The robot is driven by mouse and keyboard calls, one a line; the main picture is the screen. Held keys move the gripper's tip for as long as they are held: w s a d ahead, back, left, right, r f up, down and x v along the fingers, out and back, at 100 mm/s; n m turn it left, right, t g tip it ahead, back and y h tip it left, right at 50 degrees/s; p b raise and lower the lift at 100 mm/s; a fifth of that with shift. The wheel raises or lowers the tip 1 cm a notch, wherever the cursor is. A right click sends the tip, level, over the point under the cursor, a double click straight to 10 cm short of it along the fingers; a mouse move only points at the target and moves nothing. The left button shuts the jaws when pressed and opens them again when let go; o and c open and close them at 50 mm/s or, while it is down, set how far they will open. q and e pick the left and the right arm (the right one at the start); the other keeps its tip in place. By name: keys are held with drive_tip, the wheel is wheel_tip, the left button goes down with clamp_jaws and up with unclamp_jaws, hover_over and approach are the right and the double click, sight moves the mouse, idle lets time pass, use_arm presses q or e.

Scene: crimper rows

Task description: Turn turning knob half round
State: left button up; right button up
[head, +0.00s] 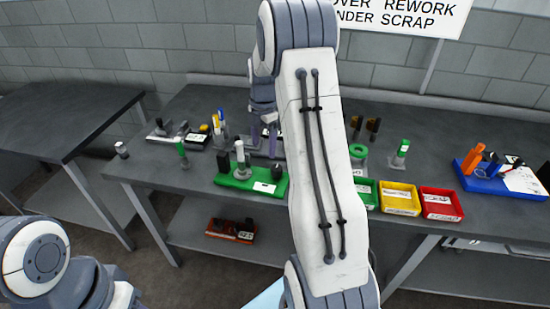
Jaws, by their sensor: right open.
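A green base (236,183) lies near the front edge of the grey table. A dark round knob (277,171), which looks like the turning knob, stands at its right end. A white-topped lever (240,153) and a black upright block (223,161) stand on its left part. My right gripper (264,145) is open, with its fingers pointing down behind the green base, apart from the knob in the picture. My right arm hides the table just right of the knob. My left arm shows at the lower left, but its gripper is out of view.
Green, yellow (401,211) and red (441,217) bins stand along the front edge at right. A blue tray (497,187) lies further right. Several small tools and fixtures stand at the back left. A second table (62,119) at left is mostly bare.

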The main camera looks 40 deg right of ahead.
hover_over(277, 168)
drive_tip(key=shift+n, duration=0.5)
wheel_tip(277, 168, down, 11)
drive_tip(key=p, duration=0.3)
drive_tip(key=shift+f, duration=0.15)
clamp_jaws()
